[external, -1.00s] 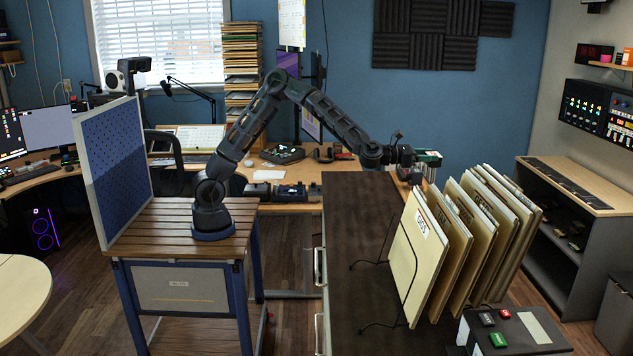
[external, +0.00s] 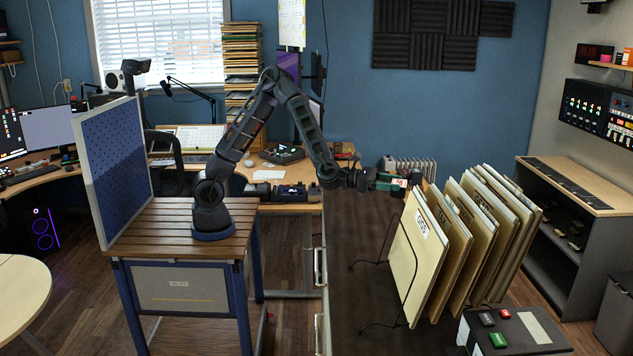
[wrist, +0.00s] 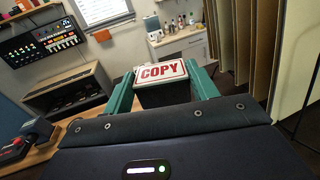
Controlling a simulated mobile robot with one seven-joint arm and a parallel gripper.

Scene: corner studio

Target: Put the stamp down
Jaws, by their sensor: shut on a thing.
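The stamp (wrist: 162,72) has a white top with a red border and the word COPY. In the wrist view it sits between the green fingers of my gripper (wrist: 163,88), which is shut on it. Its dark body shows below the label; its underside is hidden. In the external view my gripper (external: 392,183) is over the far part of the dark cabinet top (external: 362,230), left of the folders. The stamp (external: 402,183) is small there, and its gap to the surface cannot be told.
Several upright folders (external: 418,245) stand in a wire rack along the right side of the cabinet top. The dark top left of the rack is clear.

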